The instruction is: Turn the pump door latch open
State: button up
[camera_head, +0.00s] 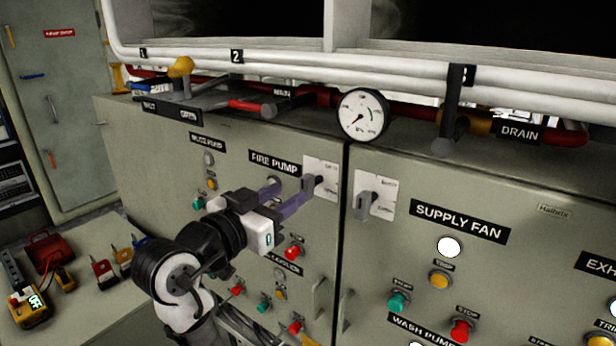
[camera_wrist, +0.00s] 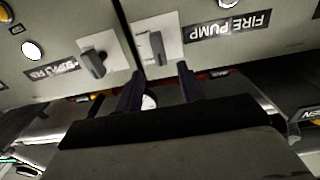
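The pump door latch (camera_head: 308,184) is a dark grey handle on a pale plate, at the upper right corner of the left cabinet door, beside the FIRE PUMP label (camera_head: 275,163). In the wrist view, which is upside down, the latch (camera_wrist: 157,47) points along its plate towards my fingers. My gripper (camera_head: 291,193) is in front of this door with its purple fingers reaching towards the latch. In the wrist view my gripper (camera_wrist: 160,72) is open, its fingertips apart with the handle lined up between them. I cannot tell whether they touch it.
A similar latch (camera_head: 367,203) is on the right door, across the seam. A round gauge (camera_head: 364,115) and red pipes are above. Push buttons and a door pull (camera_head: 319,299) are below. A bench with tools (camera_head: 75,270) is at the left.

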aim_at(303, 184)
jog(key=p+x, duration=0.1)
jog(key=x, duration=0.6)
jog(key=shift+w+d, duration=0.1)
jog(key=shift+w, duration=0.05)
grip_shut()
